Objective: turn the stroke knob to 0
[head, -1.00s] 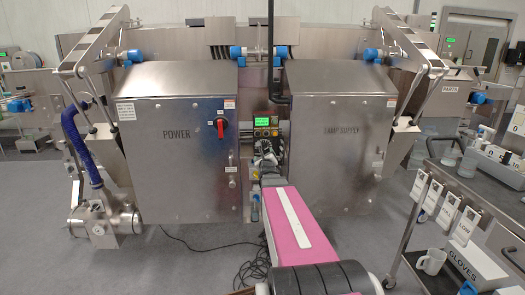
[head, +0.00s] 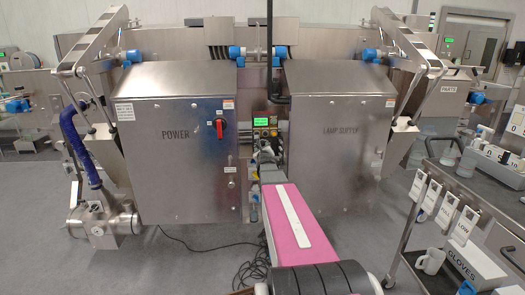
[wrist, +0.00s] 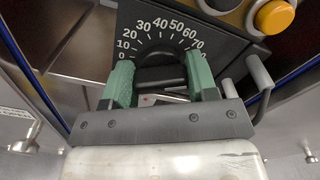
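The stroke knob (wrist: 160,76) is black, with a raised bar across its middle. It sits on a dark panel with a white printed dial (wrist: 160,27) reading from 0 at the left through 40 near the top to 70 and beyond at the right. My gripper (wrist: 161,80) has its two green fingers wide apart, one on each side of the knob. I cannot tell whether they touch it. A small red and white mark shows below the bar. The knob's lower part is hidden by my gripper. In the head view my arm covers the knob below the control panel (head: 264,122).
A yellow button (wrist: 273,16) and a dark button beside it sit above the dial. A grey bar handle (wrist: 262,78) stands close to the right finger. Steel cabinets, POWER (head: 175,165) and LAMP SUPPLY (head: 335,165), flank the panel. A cart (head: 440,190) stands at the right.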

